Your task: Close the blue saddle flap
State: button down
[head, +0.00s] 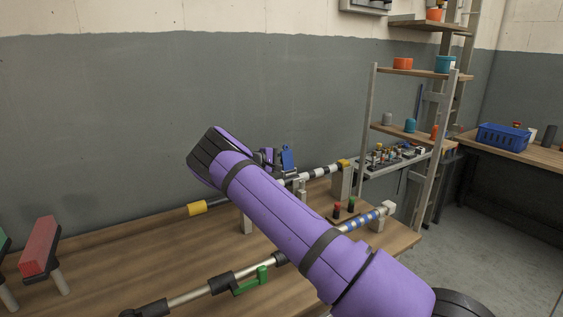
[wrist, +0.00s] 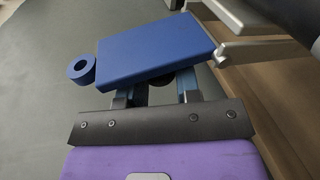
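The blue saddle flap (head: 287,158) stands raised above the bench in the head view, just past the end of my arm. In the wrist view the flap (wrist: 155,48) is a flat blue plate, tilted, lying across the view beyond my fingers. A blue ring (wrist: 82,69) sits at its left edge. My gripper (wrist: 157,93) has its two fingers spread apart, with nothing visible held between them. The fingertips are hidden behind the plate, so I cannot tell whether they touch it. In the head view my arm hides most of the saddle below the flap.
A red block on legs (head: 40,246) stands at the left of the wooden bench (head: 130,255). A pipe with a green clip (head: 250,281) lies in front. A blue-striped rod (head: 365,218) and red and green buttons (head: 344,207) are right of my arm. A metal shelf (head: 398,71) stands behind.

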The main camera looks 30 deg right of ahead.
jog(key=shift+s+r+m+t, duration=0.2)
jog(key=shift+s+r+m, duration=0.05)
jog(key=shift+m, duration=0.35)
jog(key=shift+s+r+m+t, duration=0.2)
jog(key=shift+m, duration=0.4)
jog(key=c, duration=0.8)
grip_release()
jog(key=shift+a, duration=0.1)
jog(key=v, duration=1)
jog(key=shift+a, duration=0.3)
jog(key=shift+s, duration=0.15)
